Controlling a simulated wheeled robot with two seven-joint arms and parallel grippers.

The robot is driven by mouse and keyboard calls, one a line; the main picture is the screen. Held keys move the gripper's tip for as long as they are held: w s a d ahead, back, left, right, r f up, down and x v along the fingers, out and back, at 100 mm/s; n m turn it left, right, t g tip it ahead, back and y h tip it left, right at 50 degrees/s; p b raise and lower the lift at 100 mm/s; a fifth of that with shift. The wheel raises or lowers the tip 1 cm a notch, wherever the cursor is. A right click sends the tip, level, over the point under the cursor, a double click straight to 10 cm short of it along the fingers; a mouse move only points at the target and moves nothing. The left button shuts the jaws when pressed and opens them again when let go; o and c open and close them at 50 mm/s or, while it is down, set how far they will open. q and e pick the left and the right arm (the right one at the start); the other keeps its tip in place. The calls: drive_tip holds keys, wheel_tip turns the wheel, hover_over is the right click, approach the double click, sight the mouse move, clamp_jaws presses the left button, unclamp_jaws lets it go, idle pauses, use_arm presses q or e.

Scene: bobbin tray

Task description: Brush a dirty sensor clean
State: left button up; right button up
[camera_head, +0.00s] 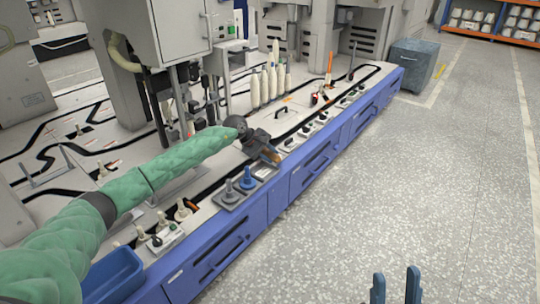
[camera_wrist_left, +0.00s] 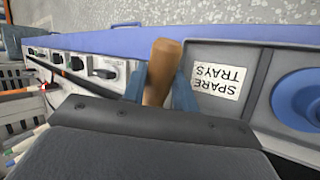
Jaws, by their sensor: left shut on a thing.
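My left gripper (camera_head: 268,152) is above the front edge of the machine bench. It is shut on the brown wooden handle of the brush (camera_wrist_left: 163,70), which sits between its two blue fingers in the left wrist view. The bristles cannot be made out. Beneath it is a grey tray holder with a "SPARE TRAYS" label (camera_wrist_left: 217,75). My right gripper (camera_head: 396,287) is at the bottom right over the floor, its two fingers apart and nothing between them. I cannot tell which part is the dirty sensor.
A blue bobbin (camera_head: 247,180) and a grey one (camera_head: 228,190) stand on the holder left of my left gripper. White bobbins (camera_head: 268,84) stand further back. Small switch units line the front ledge. A blue bin (camera_head: 115,276) is at the lower left. The right-hand floor is clear.

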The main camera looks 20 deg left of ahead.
use_arm(q)
drive_tip(key=shift+w+a, duration=0.2)
drive_tip(key=shift+a, duration=0.35)
idle(0.5)
